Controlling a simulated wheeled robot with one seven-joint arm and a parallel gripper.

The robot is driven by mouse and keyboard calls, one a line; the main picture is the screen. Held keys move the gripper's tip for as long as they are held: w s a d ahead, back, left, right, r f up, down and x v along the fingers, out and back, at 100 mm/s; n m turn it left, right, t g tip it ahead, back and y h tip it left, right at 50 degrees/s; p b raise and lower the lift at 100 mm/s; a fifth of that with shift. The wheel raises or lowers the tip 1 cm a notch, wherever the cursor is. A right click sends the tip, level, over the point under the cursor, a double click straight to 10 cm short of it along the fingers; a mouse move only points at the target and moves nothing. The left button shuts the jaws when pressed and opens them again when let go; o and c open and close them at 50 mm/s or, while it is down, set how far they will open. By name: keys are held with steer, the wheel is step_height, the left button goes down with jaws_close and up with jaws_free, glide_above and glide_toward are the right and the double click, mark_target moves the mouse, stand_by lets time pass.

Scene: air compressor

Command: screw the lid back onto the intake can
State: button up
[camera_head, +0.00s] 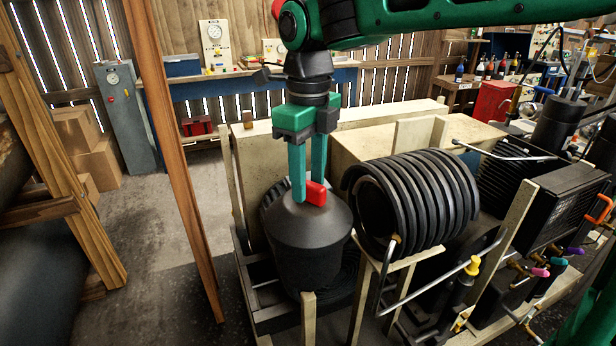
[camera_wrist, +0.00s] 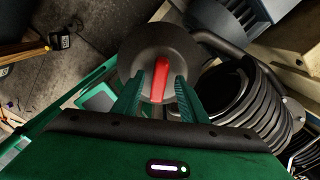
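The lid (camera_head: 325,217) is a dark grey cone with a red handle (camera_head: 315,194) on top. It sits upright over the dark intake can (camera_head: 310,270); I cannot tell whether it is threaded on. In the wrist view the lid (camera_wrist: 140,60) is a round dark disc with the red handle (camera_wrist: 161,78) across its middle. My gripper (camera_head: 308,190) points straight down over the lid, with its green fingers on either side of the handle. In the wrist view the fingers (camera_wrist: 159,88) stand apart with gaps beside the handle.
Pale wooden frame posts (camera_head: 308,317) surround the can. A wooden post (camera_head: 175,150) rises at left, with open floor (camera_head: 150,235) beside it.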

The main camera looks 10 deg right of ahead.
steer(key=shift+o, duration=1.1)
steer(key=shift+r, duration=7.65)
steer(key=s+d+f+n, duration=0.2)
steer(key=d+f+n, duration=0.35)
steer(key=d, duration=0.55)
steer(key=s+d+f+n, duration=0.2)
steer(key=d+f+n, duration=0.2)
steer(key=d+f, duration=0.55)
steer(key=s+d+f+n, duration=1)
steer(key=s+d+f, duration=0.2)
steer(key=s, duration=0.5)
steer(key=d, duration=0.2)
steer(key=shift+d+f, duration=0.25)
steer(key=shift+d, duration=0.15)
